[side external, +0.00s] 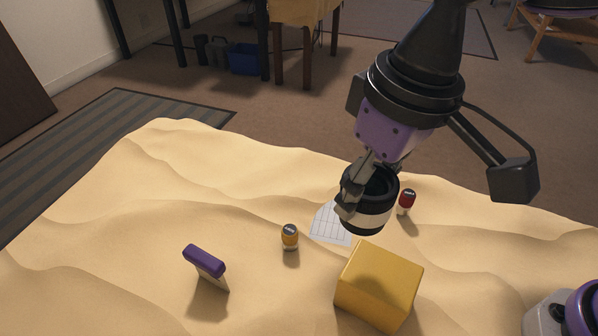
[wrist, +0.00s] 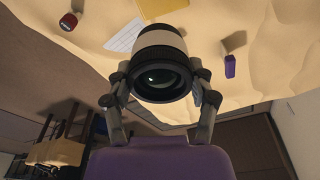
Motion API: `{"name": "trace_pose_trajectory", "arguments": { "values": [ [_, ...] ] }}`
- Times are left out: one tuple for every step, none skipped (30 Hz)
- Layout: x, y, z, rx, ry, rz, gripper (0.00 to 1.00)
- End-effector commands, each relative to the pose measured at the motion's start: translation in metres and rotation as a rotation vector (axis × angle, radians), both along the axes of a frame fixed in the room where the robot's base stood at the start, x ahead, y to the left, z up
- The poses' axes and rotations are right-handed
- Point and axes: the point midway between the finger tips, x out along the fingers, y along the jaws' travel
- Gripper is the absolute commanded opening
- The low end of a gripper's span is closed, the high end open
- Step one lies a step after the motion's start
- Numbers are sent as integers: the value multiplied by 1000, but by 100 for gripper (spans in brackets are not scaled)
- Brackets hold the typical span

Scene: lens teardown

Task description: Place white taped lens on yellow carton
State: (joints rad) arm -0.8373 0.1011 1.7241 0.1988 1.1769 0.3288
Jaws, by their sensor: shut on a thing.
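The white taped lens (side external: 366,216) is a black cylinder with a white band around it. My gripper (side external: 362,190) is shut on it and holds it in the air above the sand, behind and above the yellow carton. In the wrist view the lens (wrist: 162,48) sits between both fingers of my gripper (wrist: 162,90), its dark glass end facing the camera. The yellow carton (side external: 378,287) rests on the sand at the lower right, its top bare. Part of it shows at the top edge of the wrist view (wrist: 162,7).
A gridded white sheet (side external: 332,224) lies on the sand behind the carton. The sand at the left is clear.

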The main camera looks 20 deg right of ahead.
Motion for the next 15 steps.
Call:
{"name": "trace_pose_trajectory", "arguments": {
  "values": [
    [-13, -4, 6, 4, -4, 22, 16],
    [-19, -6, 8, 4, -4, 33, 16],
    [-26, -9, 10, 4, -4, 45, 16],
    [-31, -11, 11, 4, -4, 53, 16],
    [-35, -13, 11, 3, -2, 60, 16],
    [-38, -14, 9, 2, -2, 66, 16],
    [-40, -16, 6, 0, -1, 69, 16],
    [-41, -17, 1, -2, 0, 72, 16],
    [-43, -17, -6, -3, 1, 75, 16],
    [-43, -17, -11, -3, 1, 74, 16],
    [-43, -18, -16, -2, 3, 74, 16],
    [-43, -17, -21, -2, 2, 75, 16],
    [-43, -17, -24, -2, 1, 75, 16],
    [-43, -17, -28, -2, 1, 75, 16],
    [-42, -17, -33, -1, 1, 74, 16]
  ]
}}
